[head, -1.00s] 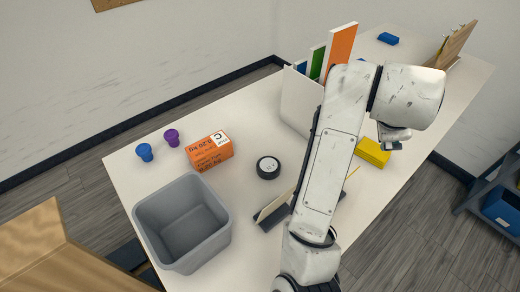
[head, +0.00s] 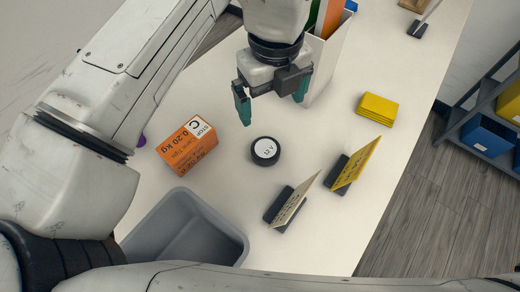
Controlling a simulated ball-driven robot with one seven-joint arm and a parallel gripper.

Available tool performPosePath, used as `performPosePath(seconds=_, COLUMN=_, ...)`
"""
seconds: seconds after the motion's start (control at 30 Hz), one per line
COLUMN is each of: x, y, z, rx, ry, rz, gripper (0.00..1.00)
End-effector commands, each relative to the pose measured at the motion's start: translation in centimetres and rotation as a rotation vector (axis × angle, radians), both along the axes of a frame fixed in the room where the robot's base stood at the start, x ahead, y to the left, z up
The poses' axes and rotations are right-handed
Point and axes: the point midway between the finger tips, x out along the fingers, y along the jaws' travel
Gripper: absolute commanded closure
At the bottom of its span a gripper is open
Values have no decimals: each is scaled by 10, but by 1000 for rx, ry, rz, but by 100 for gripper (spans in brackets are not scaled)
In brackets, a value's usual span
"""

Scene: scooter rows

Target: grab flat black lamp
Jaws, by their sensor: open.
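The flat black lamp appears to be the low round black disc (head: 265,152) with a white, marked top, lying flat on the white table. My gripper (head: 272,110) has two green-tipped fingers spread apart and is empty. It is above and just behind the disc in the head view, pointing down. It does not appear to touch the disc. The disc is fully in view.
An orange box (head: 187,146) stands left of the disc, and a grey bin (head: 190,232) is in front. Two card holders (head: 290,203) (head: 350,170) stand to the right. A yellow stack (head: 377,108) lies farther right. A white file holder (head: 328,62) is behind.

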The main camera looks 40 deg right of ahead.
Motion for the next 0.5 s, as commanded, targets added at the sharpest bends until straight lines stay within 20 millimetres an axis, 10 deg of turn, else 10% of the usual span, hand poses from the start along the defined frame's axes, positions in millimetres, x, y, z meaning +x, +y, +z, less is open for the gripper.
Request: performPosePath(seconds=0.5, x=-3, y=9, z=-64, rx=19, ry=20, rz=-15, gripper=0)
